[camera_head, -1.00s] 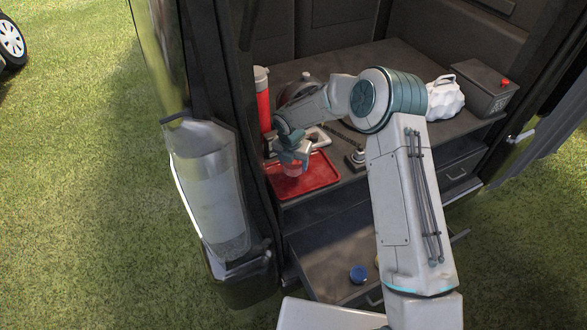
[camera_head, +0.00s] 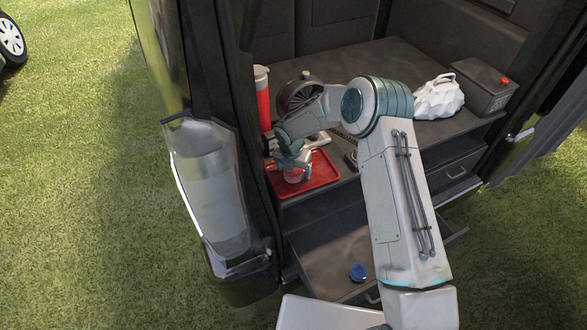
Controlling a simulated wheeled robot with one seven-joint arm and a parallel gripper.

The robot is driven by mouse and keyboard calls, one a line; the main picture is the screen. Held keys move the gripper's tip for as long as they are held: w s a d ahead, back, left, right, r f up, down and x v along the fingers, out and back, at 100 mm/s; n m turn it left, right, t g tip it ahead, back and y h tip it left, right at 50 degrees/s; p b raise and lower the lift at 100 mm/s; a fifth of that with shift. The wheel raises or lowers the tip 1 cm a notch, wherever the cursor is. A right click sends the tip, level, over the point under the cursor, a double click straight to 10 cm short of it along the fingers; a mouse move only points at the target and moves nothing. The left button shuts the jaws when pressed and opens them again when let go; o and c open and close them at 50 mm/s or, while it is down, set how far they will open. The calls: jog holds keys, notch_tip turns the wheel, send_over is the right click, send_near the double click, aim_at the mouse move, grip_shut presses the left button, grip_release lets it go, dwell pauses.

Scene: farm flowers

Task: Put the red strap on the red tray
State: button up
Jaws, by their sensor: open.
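The red tray (camera_head: 322,172) lies flat on the left front of the dark van shelf. My gripper (camera_head: 293,172) is over the tray's left part, low and pointing down, with its jaws open. A small red thing (camera_head: 293,175), likely the red strap, shows at the fingertips, at or just above the tray. My fingers and wrist cover part of it, so I cannot tell whether it touches the tray.
A red cylinder with a pale top (camera_head: 262,98) stands behind the tray, beside a dark round wheel-like thing (camera_head: 298,93). An open drawer below holds a blue round thing (camera_head: 358,272).

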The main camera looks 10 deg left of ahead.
jog(key=shift+r, duration=0.1)
notch_tip(320, 180, up, 12)
jog(key=s, duration=0.2)
jog(key=s+d+r+m, duration=0.3)
jog(key=d+r+m, duration=0.4)
jog(key=d+r, duration=0.2)
jog(key=s+d+r+m+h, duration=0.1)
jog(key=s+d+r+m, duration=0.7)
jog(key=d+m, duration=0.2)
jog(key=s+d+r+m, duration=0.1)
jog(key=s+d+m, duration=0.3)
jog(key=s+m, duration=0.4)
jog(key=s+d+r+m+t+y, duration=0.1)
jog(key=s+d+m, duration=0.4)
jog(key=s+m, duration=0.4)
jog(key=shift+s+d+r+b, duration=0.2)
jog(key=shift+s+r+b, duration=0.15)
jog(key=shift+s+r, duration=0.05)
jog(key=shift+c, duration=0.3)
